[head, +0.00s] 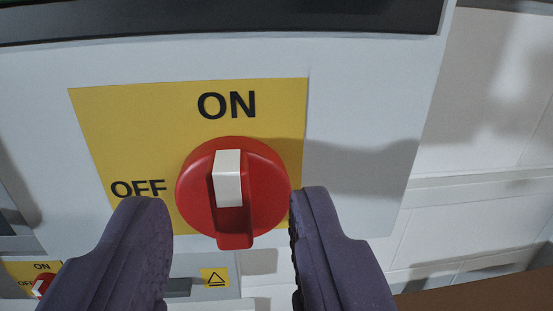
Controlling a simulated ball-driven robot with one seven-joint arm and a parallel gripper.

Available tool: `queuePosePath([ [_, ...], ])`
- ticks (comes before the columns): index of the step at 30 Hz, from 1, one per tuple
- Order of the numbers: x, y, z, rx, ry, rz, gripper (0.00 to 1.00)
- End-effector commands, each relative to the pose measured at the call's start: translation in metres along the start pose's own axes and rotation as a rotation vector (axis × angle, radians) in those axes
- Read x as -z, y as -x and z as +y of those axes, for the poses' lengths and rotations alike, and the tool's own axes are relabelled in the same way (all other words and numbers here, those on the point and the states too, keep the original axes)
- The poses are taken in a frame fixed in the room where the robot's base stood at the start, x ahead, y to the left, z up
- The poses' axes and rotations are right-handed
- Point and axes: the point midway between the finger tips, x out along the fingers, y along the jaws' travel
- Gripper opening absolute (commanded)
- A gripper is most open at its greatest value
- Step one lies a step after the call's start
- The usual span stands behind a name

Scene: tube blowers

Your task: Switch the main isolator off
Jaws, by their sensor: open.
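The main isolator is a round red knob (265,188) on a yellow plate (120,140) in the head view. A white pointer bar (228,178) stands upright on the knob, in line with the black ON label (226,105) above it. The OFF label (138,189) is at the knob's left. My gripper (222,215) is open, with one dark purple finger on each side of the knob's lower part. The right fingertip is close to the knob's right edge; I cannot tell whether it touches. Nothing is between the fingers except the view of the knob.
The plate is on a light grey panel (360,120) with a dark strip (230,20) above. A smaller red switch (44,285) with its own ON and OFF labels is at lower left. A yellow warning sign (215,278) is below. A white wall (490,120) is at right.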

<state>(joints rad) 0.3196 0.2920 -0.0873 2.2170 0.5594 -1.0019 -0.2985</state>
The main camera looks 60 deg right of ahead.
Motion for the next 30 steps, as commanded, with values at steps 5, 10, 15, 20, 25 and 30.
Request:
queuePosePath([
  [5,-0.001,-0.019,0.0,0.001,-0.001,-0.001,0.43],
  [10,0.001,-0.023,-0.001,0.002,-0.001,0.0,0.43],
  [15,0.001,-0.022,-0.001,0.002,-0.001,0.0,0.31],
  [20,0.001,-0.022,-0.001,0.002,-0.001,0.0,0.0],
  [25,0.001,-0.022,-0.001,0.003,0.002,0.0,0.0],
  [30,0.002,-0.022,-0.003,0.004,0.034,0.0,0.0],
])
